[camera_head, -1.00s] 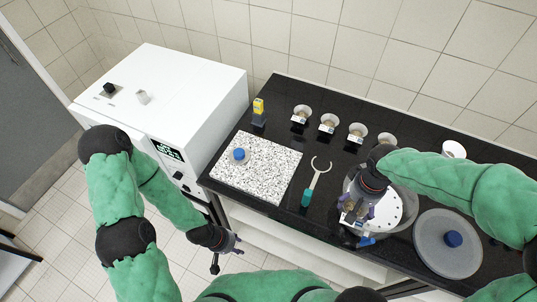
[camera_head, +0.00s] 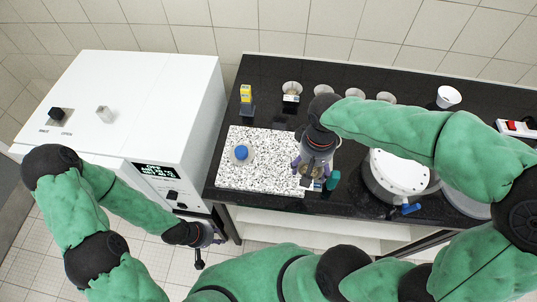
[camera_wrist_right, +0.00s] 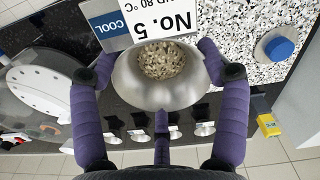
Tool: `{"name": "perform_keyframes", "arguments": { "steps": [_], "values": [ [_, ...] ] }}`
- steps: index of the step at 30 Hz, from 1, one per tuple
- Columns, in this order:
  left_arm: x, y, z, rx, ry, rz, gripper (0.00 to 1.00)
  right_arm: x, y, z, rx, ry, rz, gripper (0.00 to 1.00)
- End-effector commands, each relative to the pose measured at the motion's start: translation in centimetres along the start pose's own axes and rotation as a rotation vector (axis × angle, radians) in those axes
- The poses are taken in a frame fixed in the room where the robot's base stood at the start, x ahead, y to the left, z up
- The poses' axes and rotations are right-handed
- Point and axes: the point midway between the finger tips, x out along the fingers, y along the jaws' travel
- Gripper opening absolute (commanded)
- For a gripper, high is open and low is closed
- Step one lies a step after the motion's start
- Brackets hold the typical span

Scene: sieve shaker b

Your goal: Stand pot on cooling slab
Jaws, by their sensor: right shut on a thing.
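The cooling slab (camera_head: 230,175) is a white, black-speckled plate on the black counter. My right gripper (camera_head: 309,166) is shut on a silver pot (camera_wrist_right: 160,95), which shows grainy contents and a card reading "NO. 5" and "COOL" in the right wrist view. In the head view the held pot (camera_head: 309,171) is over the slab's right edge, partly hidden by the fingers. I cannot tell whether it touches the slab. A blue-knobbed round piece (camera_head: 241,153) sits on the slab's left half. My left gripper (camera_head: 209,236) is open and empty, off the counter's front left.
More small pots (camera_head: 291,88) stand along the back, beside a yellow-topped item (camera_head: 246,95). A teal-handled tool (camera_head: 333,180) lies right of the slab. A perforated white disc (camera_head: 398,172) on a round device is further right. A white oven (camera_head: 140,105) is left.

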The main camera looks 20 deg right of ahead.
Motion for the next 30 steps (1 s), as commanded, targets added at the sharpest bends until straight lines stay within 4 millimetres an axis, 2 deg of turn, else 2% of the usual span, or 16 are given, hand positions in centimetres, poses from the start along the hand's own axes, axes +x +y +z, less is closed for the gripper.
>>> {"name": "perform_keyframes", "arguments": {
  "steps": [13, 18, 22, 30],
  "values": [
    [1.2, -0.4, -0.1, 0.0, 0.0, 0.0, 0.4, 4.1, -2.5, -8.0, -0.002, -0.003, 0.0, 0.42],
    [1.9, -0.7, -0.1, 0.0, 0.0, 0.0, 0.4, 7.2, -3.1, -10.1, -0.002, -0.005, 0.001, 0.42],
    [2.1, -0.8, -0.1, 0.0, 0.0, 0.0, 0.4, 8.5, -3.5, -11.3, -0.001, -0.002, 0.0, 0.42],
    [2.3, -0.8, -0.1, 0.0, 0.0, 0.0, 0.4, 9.8, -3.8, -12.3, -0.001, -0.002, 0.0, 0.42]
  ]
}}
